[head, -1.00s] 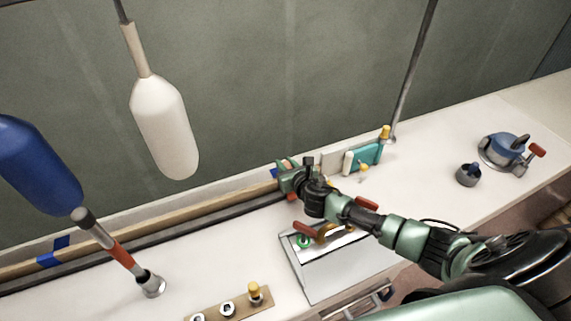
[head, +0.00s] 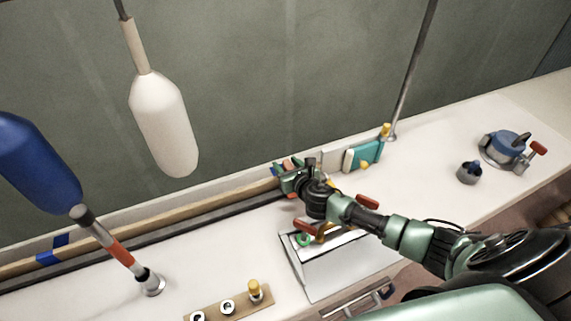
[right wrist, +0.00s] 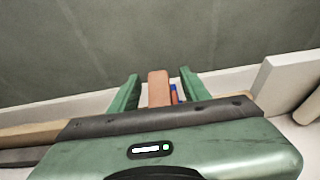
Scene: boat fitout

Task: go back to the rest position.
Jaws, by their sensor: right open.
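My right gripper (head: 284,174) reaches in from the right in the head view, over the bench near the back wall, above and behind a white box. In the right wrist view its two green fingers (right wrist: 160,92) stand apart. A reddish-brown block (right wrist: 158,88) shows between them in that view, with a small blue thing beside it. I cannot tell how far the block is from the fingers, and no contact is visible. My left gripper is not in view.
The white box (head: 345,272) with red handles stands below my right arm. A teal block (head: 364,155) stands at the back. A blue-lidded pot (head: 507,147) and dark cup (head: 469,172) are at right.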

